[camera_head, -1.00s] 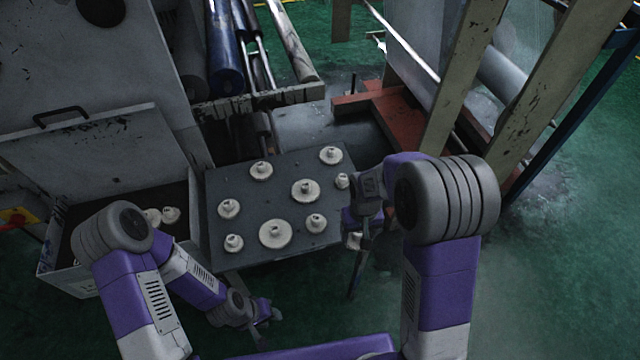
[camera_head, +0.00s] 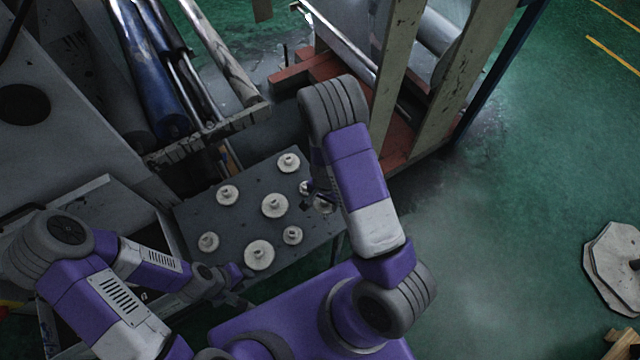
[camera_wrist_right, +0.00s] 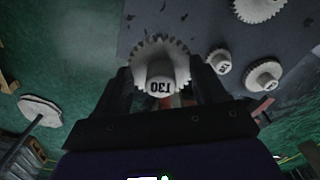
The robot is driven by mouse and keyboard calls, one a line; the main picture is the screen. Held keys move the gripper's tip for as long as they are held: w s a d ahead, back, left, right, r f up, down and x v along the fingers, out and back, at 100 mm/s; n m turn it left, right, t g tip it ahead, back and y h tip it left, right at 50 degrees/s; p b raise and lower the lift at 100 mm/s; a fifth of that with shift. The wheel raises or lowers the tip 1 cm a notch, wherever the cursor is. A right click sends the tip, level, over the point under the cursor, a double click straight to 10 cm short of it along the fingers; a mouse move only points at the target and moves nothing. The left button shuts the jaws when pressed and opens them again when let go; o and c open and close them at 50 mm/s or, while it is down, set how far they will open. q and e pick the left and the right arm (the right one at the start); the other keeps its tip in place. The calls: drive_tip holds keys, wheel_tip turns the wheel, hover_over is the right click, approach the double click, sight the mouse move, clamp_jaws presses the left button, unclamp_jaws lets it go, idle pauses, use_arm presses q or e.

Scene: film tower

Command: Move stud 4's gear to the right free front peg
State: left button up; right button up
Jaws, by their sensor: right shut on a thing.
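My right gripper (camera_wrist_right: 166,95) is shut on a pale toothed gear (camera_wrist_right: 160,62) with a raised hub and a dark mark that looks like "T30". In the head view the held gear (camera_head: 322,204) shows at the right edge of the dark plate (camera_head: 240,225), partly behind my right arm. Several pale gears stand on the plate, among them a large one (camera_head: 258,254), a middle one (camera_head: 274,205) and a back one (camera_head: 288,162). I cannot tell which is stud 4, nor pick out a free front peg. My left gripper (camera_head: 242,290) is low beside the plate's front left, its jaws unclear.
A grey box with a raised lid (camera_head: 85,215) stands left of the plate, partly behind my left arm. Rollers (camera_head: 150,75) and a red-footed frame (camera_head: 305,70) stand behind. A pale many-sided slab (camera_head: 615,262) is at far right. Green floor between is clear.

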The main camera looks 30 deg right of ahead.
drive_tip(key=shift+s+f+b, duration=0.2)
drive_tip(key=shift+f+b, duration=0.6)
drive_tip(key=shift+f, duration=0.05)
drive_tip(key=b, duration=0.6)
hover_over(324, 218)
wheel_tip(324, 218, down, 7)
drive_tip(key=shift+d+f, duration=0.1)
drive_tip(key=shift+f, duration=0.05)
drive_tip(key=shift+f+b, duration=0.9)
drive_tip(key=shift+b, duration=0.05)
drive_tip(key=o, duration=1.1)
drive_tip(key=shift+o, duration=0.2)
drive_tip(key=shift+r+p, duration=0.8)
drive_tip(key=shift+r, duration=3)
